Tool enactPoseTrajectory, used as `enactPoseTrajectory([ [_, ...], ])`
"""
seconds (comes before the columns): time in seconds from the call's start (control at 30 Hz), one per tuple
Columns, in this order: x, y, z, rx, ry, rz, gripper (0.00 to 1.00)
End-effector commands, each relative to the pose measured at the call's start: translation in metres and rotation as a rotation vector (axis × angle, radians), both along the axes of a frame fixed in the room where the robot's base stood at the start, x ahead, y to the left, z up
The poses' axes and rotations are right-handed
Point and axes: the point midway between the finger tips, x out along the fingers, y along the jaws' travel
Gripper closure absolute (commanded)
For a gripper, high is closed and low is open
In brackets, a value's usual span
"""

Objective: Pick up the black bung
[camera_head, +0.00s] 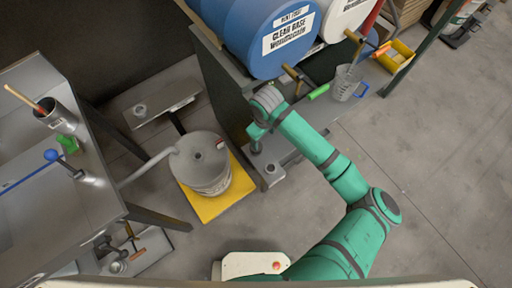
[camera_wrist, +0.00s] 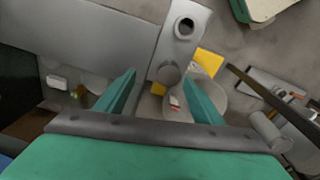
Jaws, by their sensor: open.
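My gripper (camera_wrist: 160,73) is open, its two green fingers spread apart in the wrist view. A dark grey round knob (camera_wrist: 169,72) shows between the fingertips, above a narrow grey plate; it may be the bung, but its colour does not read clearly as black. I see no contact between it and the fingers. In the head view my gripper (camera_head: 257,132) hangs beside the dark cabinet, right of the pale bucket (camera_head: 203,180). The bucket lid has a small dark spot at its centre, too small to identify.
The bucket stands on a yellow mat (camera_head: 207,207). A grey ring-shaped fitting (camera_head: 271,169) sits on the low plate near my gripper. A blue drum (camera_head: 258,35) and a clear jug (camera_head: 346,84) are above. A metal bench (camera_head: 90,205) is at left; the floor at right is open.

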Motion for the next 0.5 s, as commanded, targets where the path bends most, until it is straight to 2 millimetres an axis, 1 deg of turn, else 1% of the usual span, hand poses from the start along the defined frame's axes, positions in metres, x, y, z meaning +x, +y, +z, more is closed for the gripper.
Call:
enactPoseTrajectory([
  [0.03,0.001,0.01,0.003,-0.001,0.018,0.013,0.38],
  [0.1,0.0,0.018,0.006,-0.003,0.042,0.024,0.38],
  [0.27,-0.001,0.027,0.007,-0.006,0.068,0.036,0.38],
  [0.37,-0.002,0.027,0.0,-0.005,0.071,0.036,0.38],
  [0.5,-0.002,0.027,-0.02,-0.006,0.07,0.035,0.38],
])
